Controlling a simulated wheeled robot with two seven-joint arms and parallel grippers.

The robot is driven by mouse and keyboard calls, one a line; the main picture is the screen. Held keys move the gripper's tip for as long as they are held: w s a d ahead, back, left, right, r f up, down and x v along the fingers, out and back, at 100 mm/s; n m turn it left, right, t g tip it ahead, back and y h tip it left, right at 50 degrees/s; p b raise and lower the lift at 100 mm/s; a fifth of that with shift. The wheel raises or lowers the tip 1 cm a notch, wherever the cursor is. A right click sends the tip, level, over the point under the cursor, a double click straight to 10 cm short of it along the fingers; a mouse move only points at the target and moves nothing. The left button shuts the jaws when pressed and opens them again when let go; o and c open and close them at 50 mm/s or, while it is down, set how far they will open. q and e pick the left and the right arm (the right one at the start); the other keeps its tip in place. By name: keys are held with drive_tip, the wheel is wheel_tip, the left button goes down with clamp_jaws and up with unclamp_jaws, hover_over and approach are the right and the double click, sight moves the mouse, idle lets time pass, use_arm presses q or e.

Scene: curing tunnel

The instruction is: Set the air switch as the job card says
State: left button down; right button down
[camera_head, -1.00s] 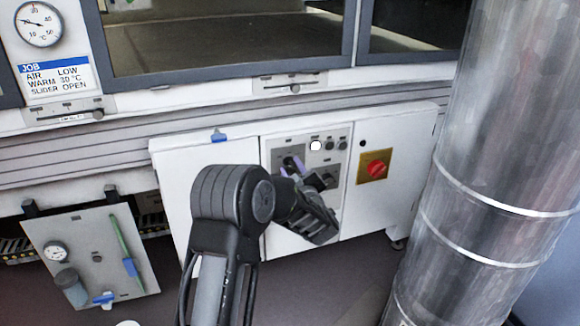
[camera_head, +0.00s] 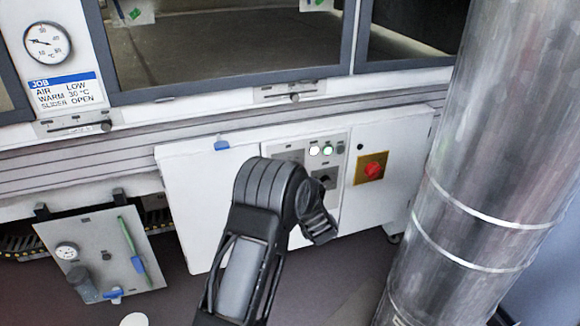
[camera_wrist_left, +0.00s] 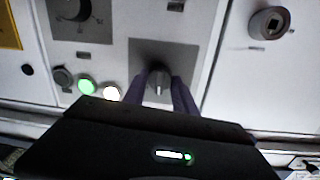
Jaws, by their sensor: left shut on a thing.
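The job card (camera_head: 66,88) in the head view reads AIR LOW, WARM 30 °C, SLIDER OPEN. In the left wrist view a dark rotary switch (camera_wrist_left: 158,79) with a pale pointer line sits on a grey plate (camera_wrist_left: 178,55). My left gripper (camera_wrist_left: 159,92) has its two purple fingers closed on the sides of this switch. In the head view my arm hides the gripper's fingers and the held switch. I cannot read the switch's labels. My right gripper is in neither view.
Beside the switch are a lit green lamp (camera_wrist_left: 87,88), a lit white lamp (camera_wrist_left: 111,92) and a second dial (camera_wrist_left: 72,8). A red knob on a yellow plate (camera_head: 371,168) is to the right. A large metal duct (camera_head: 460,190) stands at the right.

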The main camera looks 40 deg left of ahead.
use_arm(q)
drive_tip(key=shift+a+r+m, duration=0.25)
drive_tip(key=shift+m, duration=0.05)
drive_tip(key=shift+s, duration=0.1)
drive_tip(key=c, duration=1.3)
unclamp_jaws()
drive_tip(key=o, duration=0.3)
drive_tip(key=shift+f, duration=0.1)
drive_tip(key=shift+d, duration=0.1)
drive_tip(key=p+v, duration=0.1)
drive_tip(key=v, duration=0.6)
drive_tip(key=shift+s+d, duration=0.3)
